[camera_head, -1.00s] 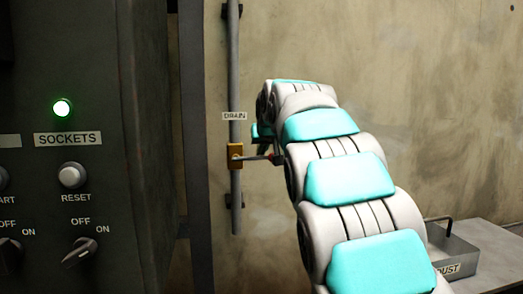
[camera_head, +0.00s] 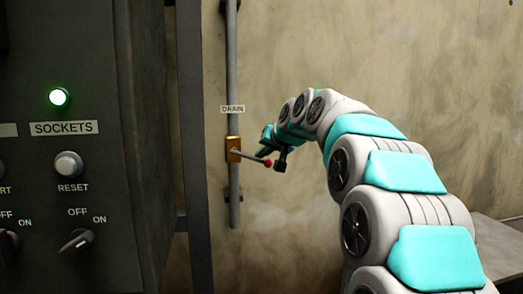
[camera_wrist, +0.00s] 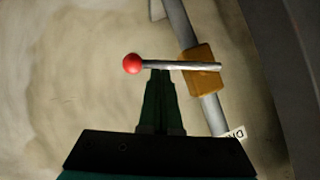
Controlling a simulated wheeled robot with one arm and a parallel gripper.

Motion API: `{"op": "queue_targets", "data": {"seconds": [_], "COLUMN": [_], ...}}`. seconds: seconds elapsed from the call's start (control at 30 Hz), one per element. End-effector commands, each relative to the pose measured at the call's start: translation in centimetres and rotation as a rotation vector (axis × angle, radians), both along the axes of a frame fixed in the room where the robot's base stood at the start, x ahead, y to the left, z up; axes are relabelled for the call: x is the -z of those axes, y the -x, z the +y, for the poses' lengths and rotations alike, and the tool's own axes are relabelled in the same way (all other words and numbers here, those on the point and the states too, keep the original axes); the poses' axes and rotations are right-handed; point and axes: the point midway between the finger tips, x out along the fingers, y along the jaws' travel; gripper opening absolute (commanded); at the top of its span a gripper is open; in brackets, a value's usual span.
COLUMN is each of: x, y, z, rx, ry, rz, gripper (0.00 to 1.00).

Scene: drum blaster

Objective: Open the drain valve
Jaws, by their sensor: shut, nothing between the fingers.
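The drain valve has a brass body (camera_head: 233,143) on a vertical grey pipe, under a DRAIN label (camera_head: 233,109). Its grey lever (camera_head: 250,157) points right and slightly down, ending in a red ball (camera_head: 267,163). My gripper (camera_head: 267,137) is just above the lever in the head view, partly hidden by my wrist. In the wrist view the shut green fingers of my gripper (camera_wrist: 160,72) come up against the lever (camera_wrist: 185,66), between the red ball (camera_wrist: 132,64) and the brass body (camera_wrist: 203,75). I cannot tell whether they touch it. Nothing is held.
A dark control cabinet (camera_head: 85,190) with a lit green lamp (camera_head: 59,97), a SOCKETS label and knobs stands at left. A dark post (camera_head: 194,150) is left of the pipe. A grey bench surface (camera_head: 495,245) shows at lower right. The wall around the valve is bare.

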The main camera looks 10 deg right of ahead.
Motion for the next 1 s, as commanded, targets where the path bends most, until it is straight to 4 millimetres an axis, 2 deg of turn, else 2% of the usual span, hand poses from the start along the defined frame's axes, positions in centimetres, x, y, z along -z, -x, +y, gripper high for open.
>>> {"op": "queue_targets", "data": {"seconds": [0.1, 0.4, 0.8, 1.0], "x": [1.3, 3.4, 5.8, 6.4], "y": [0.0, 0.1, 0.0, 0.1], "z": [0.2, 0.8, 2.4, 3.3], "rx": [-0.004, -0.005, -0.005, -0.004], "ry": [-0.116, -0.401, -0.78, -0.947], "rz": [0.006, 0.007, 0.006, 0.003], "gripper": [0.0, 0.0, 0.0, 0.0]}}
